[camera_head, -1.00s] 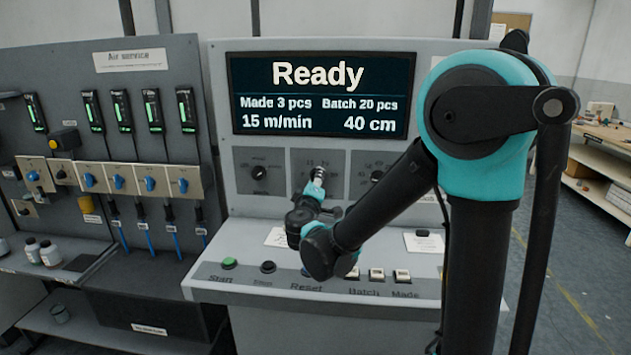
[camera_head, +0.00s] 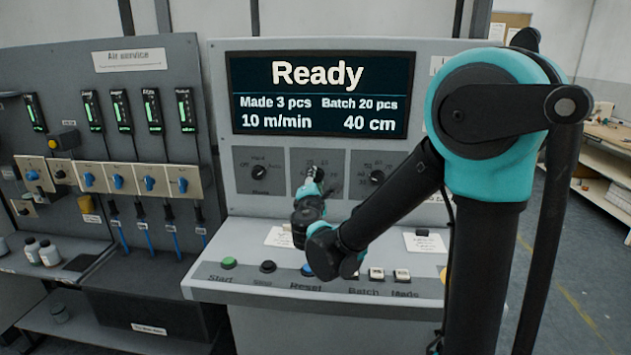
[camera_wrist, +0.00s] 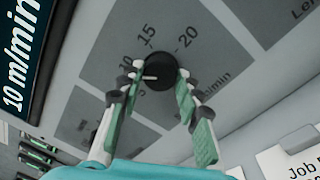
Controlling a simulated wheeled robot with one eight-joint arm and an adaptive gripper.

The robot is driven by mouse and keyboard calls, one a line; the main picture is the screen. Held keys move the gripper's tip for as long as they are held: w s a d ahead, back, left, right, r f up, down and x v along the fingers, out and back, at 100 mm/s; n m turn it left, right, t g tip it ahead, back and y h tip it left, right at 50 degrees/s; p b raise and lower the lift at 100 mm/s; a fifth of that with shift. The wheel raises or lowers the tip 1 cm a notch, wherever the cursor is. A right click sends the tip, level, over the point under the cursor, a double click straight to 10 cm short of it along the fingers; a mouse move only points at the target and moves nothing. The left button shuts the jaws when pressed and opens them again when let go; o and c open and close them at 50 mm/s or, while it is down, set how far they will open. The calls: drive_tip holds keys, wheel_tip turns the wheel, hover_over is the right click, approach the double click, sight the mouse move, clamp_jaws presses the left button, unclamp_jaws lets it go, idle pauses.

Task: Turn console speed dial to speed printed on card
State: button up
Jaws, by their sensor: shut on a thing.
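The console speed dial (camera_wrist: 161,73) is a round black knob on a grey plate in the wrist view. Its white pointer line faces the 10 mark, with 15 and 20 printed farther round. My gripper (camera_wrist: 155,88) is shut on the dial, one finger on each side; in the head view my gripper (camera_head: 315,178) hides most of it. The console screen (camera_head: 318,95) reads Ready, 10 m/min, 40 cm, Made 3 pcs, Batch 20 pcs. A job card (camera_wrist: 292,158) lies at the lower right of the wrist view; its speed line is not legible. A white card (camera_head: 280,237) also shows on the console ledge.
Two more dials flank the speed dial, a left one (camera_head: 260,172) and a right one (camera_head: 377,177). Start (camera_head: 229,263) and Reset (camera_head: 308,270) buttons sit on the ledge below my arm. An air service panel (camera_head: 130,75) stands left.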

drive_tip(key=n, duration=0.5)
drive_tip(key=shift+n, duration=0.4)
drive_tip(key=n, duration=0.5)
drive_tip(key=shift+d+g, duration=0.1)
drive_tip(key=shift+g, duration=0.2)
drive_tip(key=o, duration=1.2)
drive_tip(key=shift+c, duration=0.2)
drive_tip(key=s, duration=1.2)
drive_tip(key=shift+d, duration=0.15)
